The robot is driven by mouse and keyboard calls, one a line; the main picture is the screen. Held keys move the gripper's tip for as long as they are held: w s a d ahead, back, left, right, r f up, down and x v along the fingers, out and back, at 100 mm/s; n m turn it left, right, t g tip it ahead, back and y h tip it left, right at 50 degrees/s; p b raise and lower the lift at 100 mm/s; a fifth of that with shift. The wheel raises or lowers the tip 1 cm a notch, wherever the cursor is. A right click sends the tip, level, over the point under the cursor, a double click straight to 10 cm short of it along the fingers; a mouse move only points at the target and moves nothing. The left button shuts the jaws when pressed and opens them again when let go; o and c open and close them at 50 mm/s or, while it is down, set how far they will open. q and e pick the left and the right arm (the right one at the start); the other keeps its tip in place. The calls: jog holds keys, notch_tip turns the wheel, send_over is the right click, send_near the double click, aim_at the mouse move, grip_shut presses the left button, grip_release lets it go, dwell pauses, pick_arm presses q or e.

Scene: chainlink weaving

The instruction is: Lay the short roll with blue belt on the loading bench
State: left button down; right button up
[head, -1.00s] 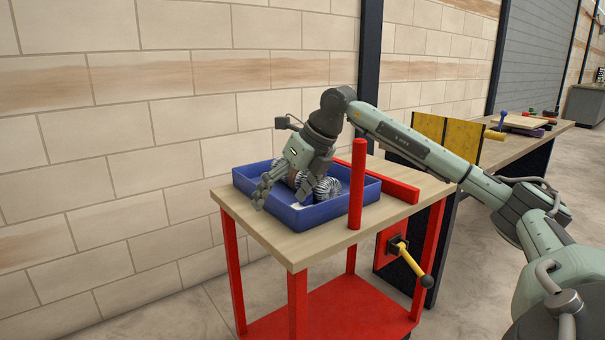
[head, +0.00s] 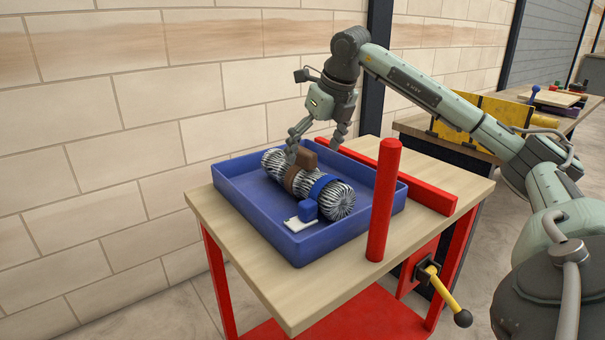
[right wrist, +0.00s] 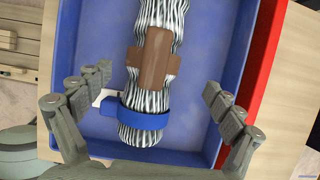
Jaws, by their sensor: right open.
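A black-and-white striped roll (head: 341,203) lies on its side in a blue tray (head: 300,250). A blue belt (head: 322,186) circles it near its front end, and a brown band with a raised block (head: 306,159) sits around its middle. A white tag (head: 300,224) lies beside the blue belt. My right gripper (head: 316,142) is open and empty above the back part of the roll. In the right wrist view, its fingers (right wrist: 157,90) are spread to both sides of the roll, apart from it. My left gripper is not in view.
The tray stands on a wooden-topped red-legged stand (head: 425,215). A red post (head: 383,200) and a low red rail (head: 415,180) rise at its right. Another bench (head: 408,125) with a yellow panel (head: 492,115) stands behind. A tiled wall lies at the left.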

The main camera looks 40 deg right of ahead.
aim_at(303, 175)
jog(key=x, duration=0.5)
jog(key=a+x, duration=0.1)
jog(key=x, duration=0.1)
jog(key=shift+f, duration=0.25)
jog(key=shift+r, duration=0.1)
jog(key=c, duration=1.6)
